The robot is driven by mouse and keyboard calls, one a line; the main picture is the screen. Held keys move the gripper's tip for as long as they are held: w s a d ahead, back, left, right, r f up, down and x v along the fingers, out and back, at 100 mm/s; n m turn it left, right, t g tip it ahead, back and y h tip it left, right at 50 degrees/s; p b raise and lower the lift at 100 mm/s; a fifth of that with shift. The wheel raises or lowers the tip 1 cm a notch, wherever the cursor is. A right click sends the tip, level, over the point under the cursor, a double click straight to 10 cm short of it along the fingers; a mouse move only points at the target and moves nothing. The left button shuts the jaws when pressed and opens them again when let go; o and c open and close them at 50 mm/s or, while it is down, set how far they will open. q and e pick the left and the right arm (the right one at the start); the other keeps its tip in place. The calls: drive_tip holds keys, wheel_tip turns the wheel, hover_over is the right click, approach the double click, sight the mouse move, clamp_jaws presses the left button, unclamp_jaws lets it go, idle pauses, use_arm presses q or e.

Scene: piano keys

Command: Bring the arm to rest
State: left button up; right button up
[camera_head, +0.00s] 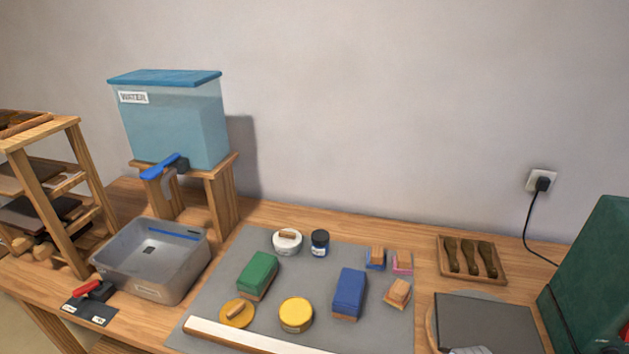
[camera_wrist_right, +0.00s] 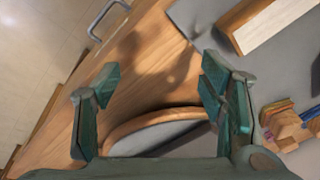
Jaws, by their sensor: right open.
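My right gripper (camera_wrist_right: 160,82) shows in the right wrist view with its two teal fingers spread wide apart. Nothing is between the fingers. It is over the front edge of the wooden table (camera_wrist_right: 88,108), near a round wooden-rimmed board (camera_wrist_right: 150,118) that is partly hidden behind the gripper. My left gripper is in neither view. The head view shows no clear part of either gripper; a small grey piece at its lower edge is too cut off to identify.
A grey mat (camera_head: 222,292) holds green and blue blocks, tins and a long pale bar (camera_head: 250,338). A tool tray (camera_head: 470,280) and dark green object (camera_head: 595,280) stand right.

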drive_tip(key=s+a+r+n+t, duration=0.1)
drive_tip(key=s+r+n+t, duration=0.15)
drive_tip(key=s+n, duration=1.1)
wheel_tip(320, 180, down, 18)
drive_tip(key=s+d+m+g, duration=0.2)
drive_tip(key=s+f+g, duration=0.1)
drive_tip(key=s+f, duration=1.3)
drive_tip(key=shift+s+d+f+b, duration=0.25)
drive_tip(key=shift+s+f+b, duration=0.1)
drive_tip(key=shift+b, duration=0.05)
